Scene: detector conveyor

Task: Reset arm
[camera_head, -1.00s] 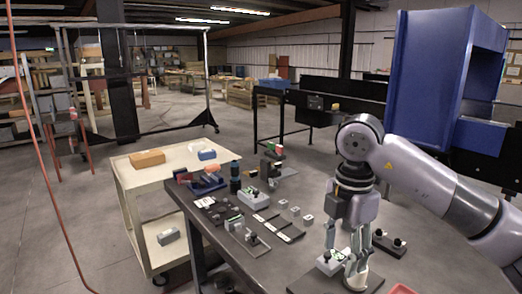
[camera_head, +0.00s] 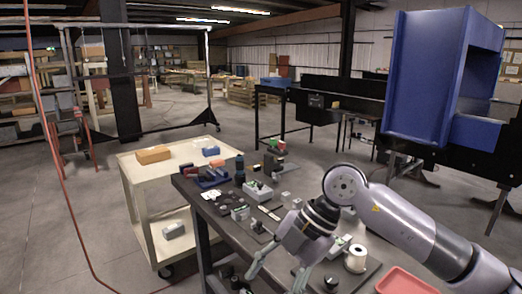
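My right gripper (camera_head: 277,276) comes in from the right and hangs over the near part of the dark table (camera_head: 222,238). Its fingers are spread wide apart and nothing shows between them. A white cylinder (camera_head: 355,259) stands on a dark plate to the right of the gripper, apart from it. A white and green item (camera_head: 339,246) lies just behind the gripper's wrist, partly hidden by the arm. My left arm and gripper are not in view.
A cream cart (camera_head: 142,176) with an orange block (camera_head: 153,154) stands left of the table. Several small parts and fixtures cover the table's far half. A red tray (camera_head: 405,281) lies at the near right. A blue detector housing (camera_head: 428,75) and dark conveyor (camera_head: 345,100) stand behind.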

